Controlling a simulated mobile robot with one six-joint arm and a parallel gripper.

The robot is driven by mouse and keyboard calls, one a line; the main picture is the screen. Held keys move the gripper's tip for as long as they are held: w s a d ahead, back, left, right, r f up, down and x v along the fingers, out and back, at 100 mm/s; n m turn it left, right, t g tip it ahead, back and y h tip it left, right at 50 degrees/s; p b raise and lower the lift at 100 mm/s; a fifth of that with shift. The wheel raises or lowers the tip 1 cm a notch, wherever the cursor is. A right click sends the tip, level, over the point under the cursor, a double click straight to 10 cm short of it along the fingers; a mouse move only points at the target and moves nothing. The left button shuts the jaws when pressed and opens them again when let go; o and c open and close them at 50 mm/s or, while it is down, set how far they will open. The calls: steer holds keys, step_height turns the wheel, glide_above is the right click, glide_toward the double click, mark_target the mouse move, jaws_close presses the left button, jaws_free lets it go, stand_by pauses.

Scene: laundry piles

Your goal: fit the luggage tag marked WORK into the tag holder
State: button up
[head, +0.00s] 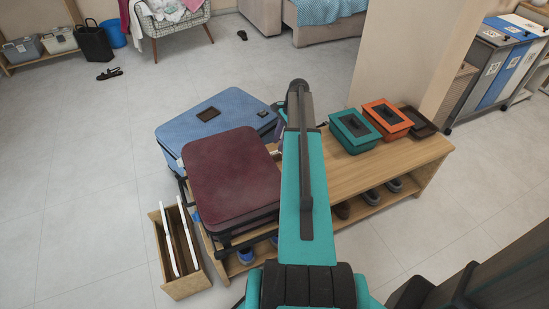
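A blue suitcase (232,108) lies flat with a small dark rectangular patch (208,114) on its top; I cannot tell whether this is the tag holder. A maroon suitcase (231,175) lies in front of it, at the left end of a wooden bench (345,184). I cannot make out any luggage tag or the word WORK. My teal arm reaches up the middle of the head view and covers part of the bench. My gripper cannot be seen; it seems hidden behind the arm.
A green box (354,132), an orange box (387,119) and a dark brown tray (418,122) stand at the bench's right. Shoes (371,197) sit below. A wooden holder with white panels (180,252) stands on the floor at left. The floor farther left is mostly clear.

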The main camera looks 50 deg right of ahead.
mark_target(275, 155)
steer(key=shift+a+f, duration=0.1)
steer(key=shift+f, duration=0.4)
steer(key=shift+x, duration=2.6)
steer(key=shift+s, duration=0.1)
jaws_close()
